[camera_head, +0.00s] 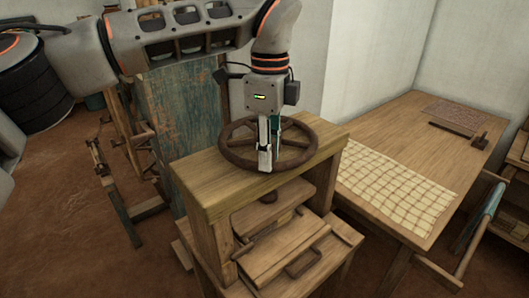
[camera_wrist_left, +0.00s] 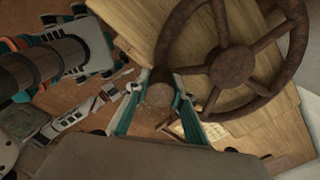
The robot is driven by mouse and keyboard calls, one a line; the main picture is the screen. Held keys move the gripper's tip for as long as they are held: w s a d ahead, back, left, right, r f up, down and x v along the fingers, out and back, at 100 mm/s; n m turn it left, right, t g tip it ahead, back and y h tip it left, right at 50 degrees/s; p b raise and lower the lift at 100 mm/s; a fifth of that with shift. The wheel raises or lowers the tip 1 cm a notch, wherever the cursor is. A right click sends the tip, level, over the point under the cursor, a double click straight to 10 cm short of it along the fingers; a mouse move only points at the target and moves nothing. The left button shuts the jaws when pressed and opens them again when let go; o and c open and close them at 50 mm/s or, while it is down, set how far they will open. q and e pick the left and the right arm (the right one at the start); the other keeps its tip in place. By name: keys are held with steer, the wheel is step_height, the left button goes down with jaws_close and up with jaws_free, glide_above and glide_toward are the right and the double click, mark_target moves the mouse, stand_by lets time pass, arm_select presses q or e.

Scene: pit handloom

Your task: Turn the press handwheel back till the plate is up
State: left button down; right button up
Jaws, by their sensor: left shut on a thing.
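The press handwheel (camera_head: 311,150) is a rusty brown spoked wheel lying flat above the press's wooden top beam (camera_head: 205,188). Its hub and spokes also show in the wrist view (camera_wrist_left: 232,66). My left gripper (camera_head: 268,158) points down at the wheel's near side. In the wrist view its fingers (camera_wrist_left: 158,100) are shut on a brown rounded handle at the wheel's rim. The press plate (camera_head: 290,203) is a wooden board below the beam, with a short part of the screw (camera_head: 268,197) above it. Its underside is hidden. My right gripper is out of view.
To the right, a table (camera_head: 400,135) bears checked cloth (camera_head: 390,185). A weathered blue board (camera_head: 187,120) and wooden frame stand behind left.

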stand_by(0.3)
arm_select(q)
steer(key=c, duration=1.7)
jaws_free()
steer(key=shift+r, duration=0.15)
step_height(320, 180, up, 12)
steer(key=shift+f, duration=0.15)
